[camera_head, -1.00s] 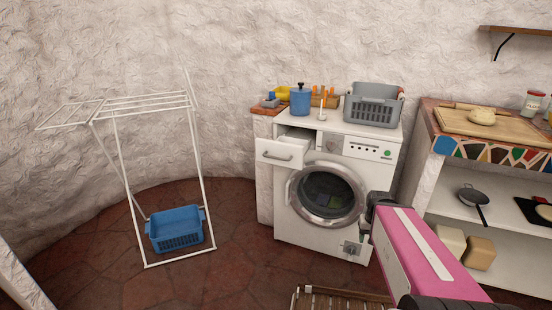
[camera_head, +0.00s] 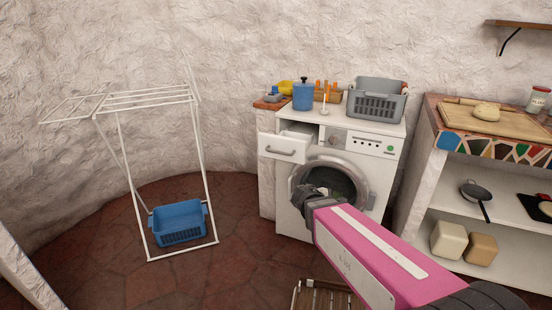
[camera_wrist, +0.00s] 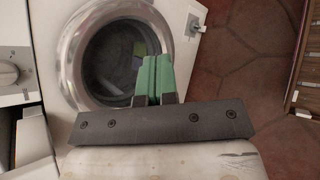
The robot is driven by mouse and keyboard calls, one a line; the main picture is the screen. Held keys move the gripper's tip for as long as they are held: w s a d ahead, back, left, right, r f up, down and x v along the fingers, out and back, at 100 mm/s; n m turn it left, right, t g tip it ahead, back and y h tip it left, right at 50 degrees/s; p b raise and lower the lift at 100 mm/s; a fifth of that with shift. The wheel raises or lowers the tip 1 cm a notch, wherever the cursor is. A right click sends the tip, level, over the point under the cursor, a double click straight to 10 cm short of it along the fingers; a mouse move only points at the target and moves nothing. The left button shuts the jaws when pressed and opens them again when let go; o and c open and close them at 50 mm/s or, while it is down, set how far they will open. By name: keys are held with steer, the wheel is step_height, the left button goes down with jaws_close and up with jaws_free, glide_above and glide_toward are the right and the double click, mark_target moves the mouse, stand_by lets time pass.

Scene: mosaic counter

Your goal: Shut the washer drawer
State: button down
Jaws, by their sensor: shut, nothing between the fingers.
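The washer drawer (camera_head: 281,148) is the white box-like drawer with a handle at the upper left of the washing machine's front. It stands pulled out, with its open top showing. In the wrist view the drawer (camera_wrist: 31,140) shows at the lower left. The white washing machine (camera_head: 368,131) has its round door closed. My gripper (camera_wrist: 153,58) has green fingers, shut together with nothing between them, in front of the round door. In the head view my wrist is below and slightly right of the drawer, clear of it. The fingers are mostly hidden there.
A grey basket (camera_head: 377,103) and a blue canister (camera_head: 303,96) stand on top of the machine. A drying rack (camera_head: 123,150) with a blue basket (camera_head: 180,223) is at left. A shelf counter (camera_head: 492,149) stands at right. A slatted wooden thing (camera_head: 325,297) is at the bottom.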

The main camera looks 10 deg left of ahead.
steer(key=s+a+r+n+t+y, duration=0.2)
steer(key=a+r+n+t, duration=0.3)
steer(key=a, duration=0.4)
steer(key=s+a+r+n+t+y, duration=0.1)
steer(key=a+r+n+t, duration=0.15)
steer(key=a+n, duration=0.5)
steer(key=s+a+r+n+t+y, duration=0.2)
steer(key=a+r+n+t, duration=0.25)
steer(key=a, duration=0.55)
steer(key=x, duration=1.3)
steer(key=shift+w+f, duration=0.25)
steer(key=shift+w, duration=0.2)
glide_toward(294, 136)
steer(key=w+r, duration=0.1)
steer(key=w+d+r, duration=0.1)
steer(key=w, duration=0.1)
steer(key=w+d+r, duration=0.1)
steer(key=w, duration=0.1)
steer(key=shift+d+r, duration=0.1)
steer(key=shift+r, duration=0.1)
